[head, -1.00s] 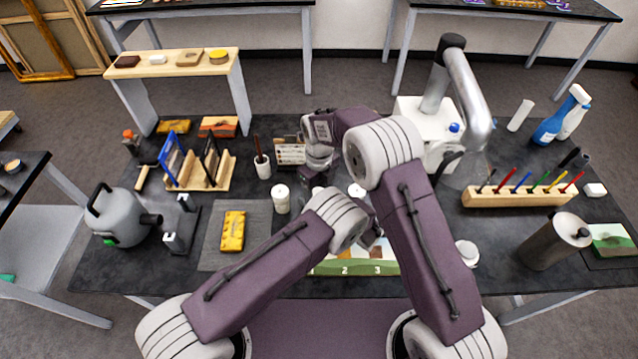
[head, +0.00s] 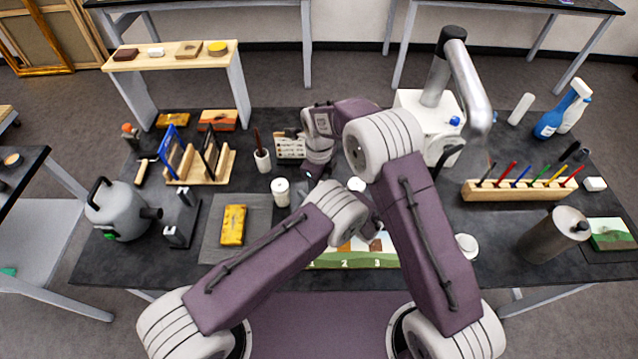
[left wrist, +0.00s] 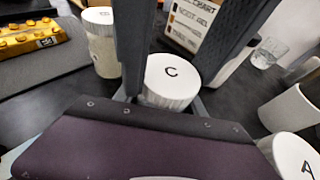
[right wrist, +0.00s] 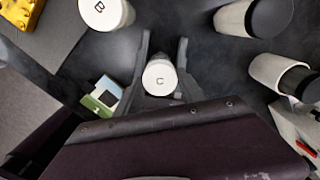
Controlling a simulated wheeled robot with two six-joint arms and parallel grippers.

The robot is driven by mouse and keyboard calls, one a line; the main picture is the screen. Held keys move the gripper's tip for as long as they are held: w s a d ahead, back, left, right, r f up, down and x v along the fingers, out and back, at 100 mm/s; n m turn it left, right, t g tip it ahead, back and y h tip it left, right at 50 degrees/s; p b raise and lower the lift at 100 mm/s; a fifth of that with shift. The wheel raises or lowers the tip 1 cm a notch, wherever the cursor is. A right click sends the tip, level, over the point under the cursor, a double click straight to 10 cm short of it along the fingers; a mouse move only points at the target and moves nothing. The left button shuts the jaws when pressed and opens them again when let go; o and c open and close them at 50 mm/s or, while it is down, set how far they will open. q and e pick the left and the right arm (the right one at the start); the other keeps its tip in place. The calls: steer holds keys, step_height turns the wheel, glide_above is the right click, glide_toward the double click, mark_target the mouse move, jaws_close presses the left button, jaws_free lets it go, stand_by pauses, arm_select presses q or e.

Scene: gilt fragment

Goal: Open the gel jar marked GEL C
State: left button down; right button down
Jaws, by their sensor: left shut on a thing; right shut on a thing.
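The jar marked C (left wrist: 172,75) has a round white lid with a black C. It also shows in the right wrist view (right wrist: 160,82). My left gripper (left wrist: 168,92) is shut on the jar, its fingers low at the sides. My right gripper (right wrist: 163,70) is shut around the lid. The jar stands upright. In the head view my arms hide it, and I cannot tell whether the lid is apart from the body.
Jar B (left wrist: 101,40) stands close by at the upper left, and jar A (left wrist: 296,155) at the lower right. A lettered card (head: 291,147) stands behind. A yellow block (head: 233,226) lies on a grey mat to the left. A wooden pen rack (head: 520,190) is at right.

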steer(key=c, duration=0.7)
jaws_free()
step_height(320, 180, up, 5)
steer(key=shift+f, duration=0.2)
step_height(320, 180, up, 3)
steer(key=m, duration=0.2)
steer(key=shift+w+f+m, duration=0.1)
steer(key=shift+f+m, duration=0.05)
steer(key=shift+m, duration=0.15)
steer(key=shift+c, duration=0.3)
steer(key=shift+r+m, duration=0.4)
step_height(320, 180, down, 8)
steer(key=shift+f, duration=0.1)
